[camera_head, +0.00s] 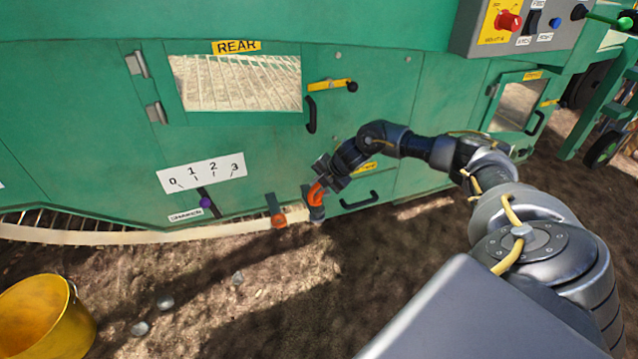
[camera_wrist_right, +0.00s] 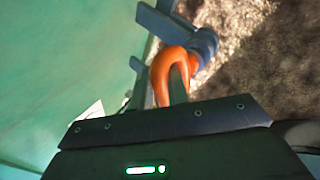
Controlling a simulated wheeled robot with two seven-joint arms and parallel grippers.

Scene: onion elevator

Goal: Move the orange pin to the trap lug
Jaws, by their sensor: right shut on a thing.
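The orange pin (camera_head: 316,194) shows as a curved orange handle at the lower edge of the green machine. My right gripper (camera_head: 323,182) is shut on this handle. In the right wrist view the orange handle (camera_wrist_right: 161,72) loops around a dark finger. A blue-grey lug (camera_head: 317,213) is directly below the handle and also shows in the wrist view (camera_wrist_right: 206,44). I cannot tell how deep the pin sits in it. A second, brownish lug (camera_head: 273,203) with an orange-red round end stands to the left. Which lug is the trap lug is not labelled legibly. My left gripper is out of view.
The green machine wall (camera_head: 85,110) has a REAR window (camera_head: 235,82), black door handles (camera_head: 311,115) and a 0–3 scale plate (camera_head: 201,174). A control box (camera_head: 520,25) is at upper right. A yellow bucket (camera_head: 45,315) and stones lie on the open dirt at lower left.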

